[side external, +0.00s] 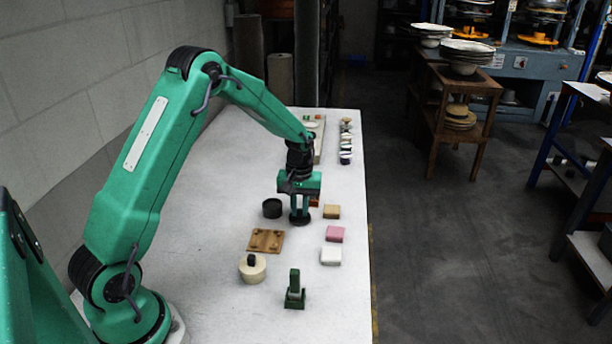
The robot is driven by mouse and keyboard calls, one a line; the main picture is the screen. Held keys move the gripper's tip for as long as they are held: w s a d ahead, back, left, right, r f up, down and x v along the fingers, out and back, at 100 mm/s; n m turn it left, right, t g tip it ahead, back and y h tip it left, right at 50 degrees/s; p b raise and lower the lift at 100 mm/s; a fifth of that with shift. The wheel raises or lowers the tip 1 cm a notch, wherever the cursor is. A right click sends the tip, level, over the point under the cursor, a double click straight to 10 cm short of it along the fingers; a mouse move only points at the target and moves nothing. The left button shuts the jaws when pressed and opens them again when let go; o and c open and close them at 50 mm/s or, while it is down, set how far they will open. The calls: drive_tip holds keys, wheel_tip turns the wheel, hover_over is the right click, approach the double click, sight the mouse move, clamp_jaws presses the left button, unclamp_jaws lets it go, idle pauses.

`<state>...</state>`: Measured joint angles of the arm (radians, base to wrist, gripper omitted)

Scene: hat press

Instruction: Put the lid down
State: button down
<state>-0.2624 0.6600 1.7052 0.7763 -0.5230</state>
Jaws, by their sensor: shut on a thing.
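My gripper (299,200) points down over the white table, right of the small dark open pot (272,209). It is shut on a small dark round piece, which looks like the lid (300,219). The lid is below the jaws and its upper part is hidden by them. I cannot tell whether the lid touches the table. The dark pot stands upright with its top uncovered.
A wooden board with pegs (265,241), a cream round pot with a dark knob (253,268) and a green stand (294,291) are nearer. Tan (331,212), pink (335,234) and white (331,256) blocks line the right. Small items lie at the back.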

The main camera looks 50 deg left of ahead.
sight(300, 212)
drive_tip(key=shift+f, duration=0.15)
drive_tip(key=c, duration=1.4)
unclamp_jaws()
wheel_tip(300, 212, up, 12)
drive_tip(key=shift+r, duration=0.2)
drive_tip(key=s+d+r+m+t, duration=0.35)
drive_tip(key=s+d+r, duration=0.45)
drive_tip(key=s+r, duration=0.3)
drive_tip(key=s+d+m, duration=0.1)
drive_tip(key=s, duration=0.3)
drive_tip(key=s+d+m+t, duration=0.1)
drive_tip(key=s+d+m, duration=0.1)
drive_tip(key=s, duration=0.3)
drive_tip(key=s+d+m+t, duration=0.1)
drive_tip(key=s+m, duration=0.1)
drive_tip(key=s, duration=0.3)
drive_tip(key=shift+d+m, duration=0.25)
drive_tip(key=shift+d, duration=0.1)
